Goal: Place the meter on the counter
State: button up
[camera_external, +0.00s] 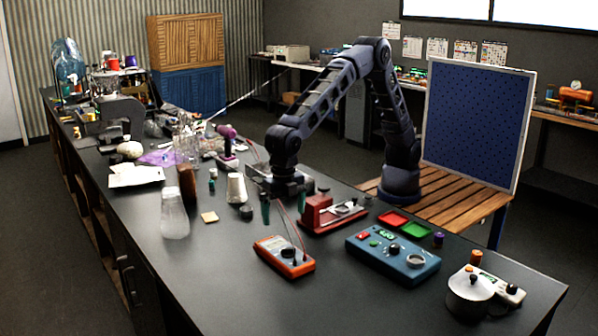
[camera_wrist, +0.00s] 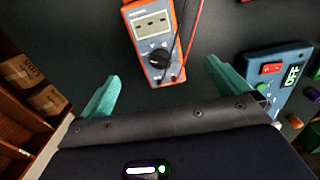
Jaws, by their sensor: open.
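The orange multimeter (camera_external: 285,256) lies face up on the black counter (camera_external: 330,305), with a grey face, a display and a dark dial. Black and red leads run up from it. In the wrist view the meter (camera_wrist: 152,50) lies on the counter beyond my fingertips, roughly centred between them. My gripper (camera_external: 279,207) is over the counter, up and behind the meter in the outside view. In the wrist view its two green fingers (camera_wrist: 162,82) are wide apart with nothing between them.
A blue control box (camera_external: 392,254) stands right of the meter, and a red vise-like tool (camera_external: 328,214) stands behind it. A silver pot (camera_external: 469,293) is at the right corner. The counter's front left is clear.

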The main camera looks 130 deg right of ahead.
jog(key=s+d+r+m+t, duration=0.1)
jog(key=s+d+r+m, duration=0.4)
jog(key=s+r, duration=0.55)
jog(key=s+d+r+m+t, duration=0.1)
jog(key=s+d+r+m, duration=0.2)
jog(key=s+d+r, duration=0.75)
jog(key=s+f+m+t, duration=0.1)
jog(key=s+f+m, duration=0.1)
jog(key=s, duration=0.8)
jog(key=s+d+f+m, duration=0.1)
jog(key=s+f+m, duration=0.2)
jog(key=s, duration=0.8)
jog(key=s+f+m+t, duration=0.1)
jog(key=s+m, duration=0.3)
jog(key=s, duration=0.6)
jog(key=shift+s+d+f+m+t, duration=0.15)
jog(key=shift+d+f+m+t, duration=0.15)
jog(key=shift+f, duration=0.35)
